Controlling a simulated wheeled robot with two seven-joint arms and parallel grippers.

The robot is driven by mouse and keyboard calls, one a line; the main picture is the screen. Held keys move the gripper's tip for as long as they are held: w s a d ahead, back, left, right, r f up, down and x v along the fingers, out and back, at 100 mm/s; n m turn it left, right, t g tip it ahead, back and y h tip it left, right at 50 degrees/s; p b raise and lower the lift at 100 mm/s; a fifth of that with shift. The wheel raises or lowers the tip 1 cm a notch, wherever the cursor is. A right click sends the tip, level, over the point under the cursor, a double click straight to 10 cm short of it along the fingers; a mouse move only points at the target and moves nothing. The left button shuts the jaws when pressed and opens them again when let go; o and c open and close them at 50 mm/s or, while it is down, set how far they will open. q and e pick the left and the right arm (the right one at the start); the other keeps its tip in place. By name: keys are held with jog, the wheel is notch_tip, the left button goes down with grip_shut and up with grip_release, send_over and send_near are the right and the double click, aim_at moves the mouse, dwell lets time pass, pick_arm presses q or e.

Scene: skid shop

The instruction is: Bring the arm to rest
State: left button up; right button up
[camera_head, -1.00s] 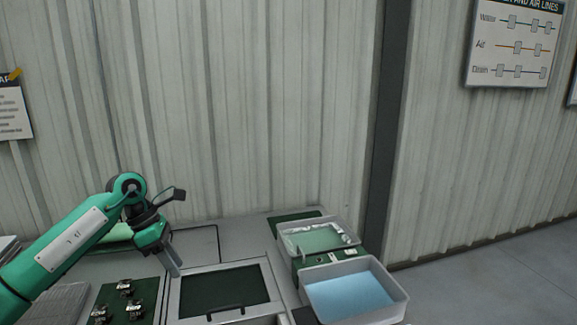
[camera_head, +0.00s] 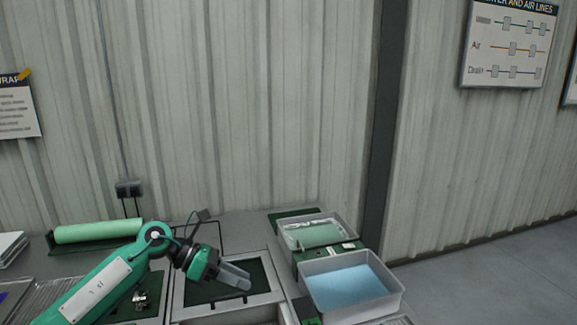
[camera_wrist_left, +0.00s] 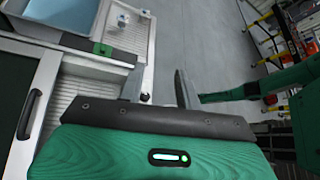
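My left arm, green with a white panel, comes in from the lower left in the head view. My left gripper (camera_head: 236,275) hangs over the grey-framed dark panel (camera_head: 178,296), its fingers pointing right and slightly down. I see nothing held in it, but the gap between the fingers does not show clearly.
A bin of blue liquid (camera_head: 397,291) and a bin with a pale green content (camera_head: 287,238) stand right of the panel. A green roll (camera_head: 98,232) lies at the back left. A corrugated wall (camera_head: 250,100) stands behind the bench. Small metal parts (camera_head: 140,299) sit near my arm.

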pick_arm(q)
jog(key=s+d+r+n+t+h, duration=0.35)
jog(key=d+n+t+h, duration=0.35)
jog(key=n, duration=0.4)
jog(key=s+a+f+n+t+y, duration=0.35)
jog(key=a+f+n+y, duration=0.5)
jog(key=n, duration=0.65)
jog(key=s+a+f+n+t+y, duration=0.2)
jog(key=a+f+n+t+y, duration=0.3)
jog(key=a+f+n+y, duration=0.7)
jog(key=s+d+f+n+g+h, duration=0.1)
jog(key=s+f+n+g, duration=0.25)
jog(key=s, duration=0.45)
jog(key=s+f+n+g, duration=0.2)
jog(key=s+n+g, duration=0.15)
jog(key=s, duration=0.55)
jog(key=s+d+f+n+g+h, duration=0.1)
jog(key=s+f+n+g, duration=0.15)
jog(key=s+g, duration=0.4)
notch_tip(320, 180, down, 32)
jog(key=s+f+b, duration=0.1)
jog(key=s+b, duration=0.1)
jog(key=s+a+f+g+b, duration=0.1)
jog(key=s+a+f+b, duration=0.1)
jog(key=s+f, duration=1.7)
notch_tip(320, 180, down, 4)
jog(key=shift+s+a+f+y+b, duration=0.2)
jog(key=shift+s+a+y+b, duration=0.15)
jog(key=shift+a, duration=0.5)
